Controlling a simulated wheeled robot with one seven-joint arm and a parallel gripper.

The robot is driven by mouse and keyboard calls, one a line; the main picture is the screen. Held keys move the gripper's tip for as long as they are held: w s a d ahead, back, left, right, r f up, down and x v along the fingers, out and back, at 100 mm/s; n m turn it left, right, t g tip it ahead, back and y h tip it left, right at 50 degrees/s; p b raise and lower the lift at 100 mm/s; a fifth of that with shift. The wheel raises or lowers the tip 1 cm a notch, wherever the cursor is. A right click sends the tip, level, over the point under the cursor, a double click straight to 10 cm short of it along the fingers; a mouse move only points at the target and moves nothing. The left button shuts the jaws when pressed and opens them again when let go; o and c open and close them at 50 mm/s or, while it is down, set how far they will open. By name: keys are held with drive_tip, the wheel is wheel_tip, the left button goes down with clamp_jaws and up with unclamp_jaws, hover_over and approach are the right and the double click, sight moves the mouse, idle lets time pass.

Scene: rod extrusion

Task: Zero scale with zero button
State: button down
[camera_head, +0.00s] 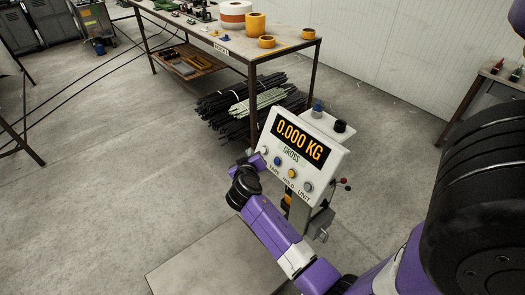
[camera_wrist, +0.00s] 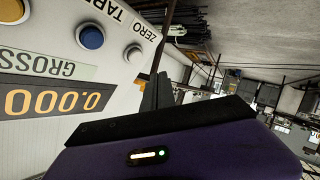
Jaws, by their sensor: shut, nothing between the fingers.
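The scale's white display panel (camera_head: 318,148) reads 0.000 KG with GROSS below it. A row of round buttons runs along its lower edge. The white zero button (camera_wrist: 133,54) is beside the ZERO label, next to the blue tare button (camera_wrist: 90,37); the tare button also shows in the head view (camera_head: 277,161). My gripper (camera_head: 254,160) is shut and empty at the panel's left edge, by the zero-button end. In the wrist view its dark fingers (camera_wrist: 158,88) stand close to the zero button, with the button face uncovered. I cannot tell whether they touch the panel.
The scale's flat platform (camera_head: 215,265) lies low in front of the panel. A workbench (camera_head: 215,35) with tape rolls stands behind, with bundles of dark rods (camera_head: 240,105) beneath it. A small white shelf with a blue and a black knob (camera_head: 340,126) sits behind the panel.

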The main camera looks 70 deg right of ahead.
drive_tip(key=shift+w+a+r, duration=0.2)
drive_tip(key=shift+a, duration=0.2)
drive_tip(key=shift+w+a+r, duration=0.2)
drive_tip(key=shift+a, duration=0.15)
idle(0.4)
drive_tip(key=w+a+r+n+t+y, duration=0.2)
drive_tip(key=a+n+t, duration=0.15)
drive_tip(key=a, duration=0.25)
drive_tip(key=w+a+r+n+t+y, duration=0.1)
drive_tip(key=w+a+r+n+t, duration=0.15)
drive_tip(key=a+t, duration=0.3)
drive_tip(key=s+a+r+n+t+y, duration=0.1)
drive_tip(key=s+a+y, duration=0.1)
drive_tip(key=s+a, duration=0.35)
drive_tip(key=s+a+r+n+t+y, duration=0.1)
drive_tip(key=s+a+r+t+y, duration=0.15)
drive_tip(key=a, duration=0.65)
drive_tip(key=s+a+r+g+y, duration=0.1)
drive_tip(key=s+a+r+y, duration=0.1)
drive_tip(key=s+a, duration=0.5)
drive_tip(key=s+a+r+g+y, duration=0.1)
drive_tip(key=s+a+r+y, duration=0.1)
drive_tip(key=s+a, duration=0.5)
drive_tip(key=s+y, duration=0.1)
drive_tip(key=s, duration=0.4)
drive_tip(key=shift+a+y, duration=0.2)
drive_tip(key=shift+y, duration=0.15)
drive_tip(key=shift+s, duration=0.1)
